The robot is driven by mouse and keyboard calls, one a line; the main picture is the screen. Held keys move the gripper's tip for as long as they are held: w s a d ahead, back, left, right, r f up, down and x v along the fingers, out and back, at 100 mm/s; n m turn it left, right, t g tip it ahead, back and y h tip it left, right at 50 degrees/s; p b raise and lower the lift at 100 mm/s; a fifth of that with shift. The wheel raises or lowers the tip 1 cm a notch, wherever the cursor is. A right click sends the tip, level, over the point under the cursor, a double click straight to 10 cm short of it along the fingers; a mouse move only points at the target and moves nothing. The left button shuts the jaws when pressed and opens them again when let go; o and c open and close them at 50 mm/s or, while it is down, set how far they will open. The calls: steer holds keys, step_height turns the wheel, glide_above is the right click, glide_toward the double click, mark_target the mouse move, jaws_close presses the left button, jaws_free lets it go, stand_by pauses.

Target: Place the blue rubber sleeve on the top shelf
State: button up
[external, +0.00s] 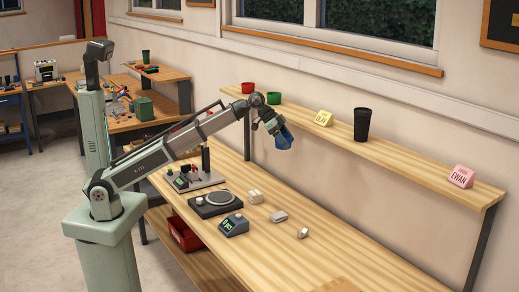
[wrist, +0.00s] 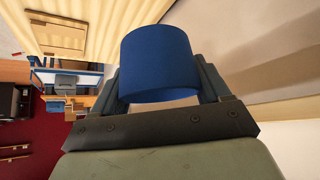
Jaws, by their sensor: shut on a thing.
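The blue rubber sleeve (external: 284,140) is held in my gripper (external: 277,131). It also shows large in the wrist view (wrist: 158,60), between the two dark jaws of my gripper (wrist: 170,95). The jaws are shut on it from both sides. In the external view the sleeve hangs tilted below my wrist, in the air above the workbench. The top shelf (external: 415,159) is a long wooden board along the wall. My gripper appears in front of the shelf's left part and hides some of its front edge. The gap between sleeve and shelf is hard to judge.
Bare board lies between the black cup and pink card. Devices and small blocks (external: 279,217) occupy the workbench (external: 350,258).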

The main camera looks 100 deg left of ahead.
steer(key=w+d+r+n, duration=0.1)
steer(key=w+d+r, duration=0.25)
steer(key=r, duration=0.65)
steer(key=shift+n+y, duration=0.4)
steer(key=shift+y, duration=0.2)
steer(key=a, duration=0.5)
steer(key=s+a+r, duration=0.1)
steer(key=a, duration=0.4)
steer(key=s+a+r, duration=0.1)
steer(key=a, duration=0.3)
steer(key=shift+s+a, duration=0.15)
steer(key=shift+a, duration=0.25)
steer(key=s+a, duration=0.1)
steer(key=a, duration=0.2)
steer(key=s+a+r, duration=0.1)
steer(key=s+a, duration=0.1)
steer(key=a, duration=0.2)
steer(key=s+a+r, duration=0.1)
steer(key=a, duration=0.3)
steer(key=shift+s+r, duration=0.2)
steer(key=shift+s, duration=0.1)
steer(key=s+a+r+n, duration=0.1)
steer(key=s+a+r, duration=0.1)
steer(key=s+a, duration=0.7)
steer(key=s+a+r, duration=0.3)
steer(key=s+a, duration=0.3)
steer(key=a, duration=0.4)
steer(key=shift+y, duration=0.4)
steer(key=shift+a+f, duration=0.15)
steer(key=shift+f, duration=5.1)
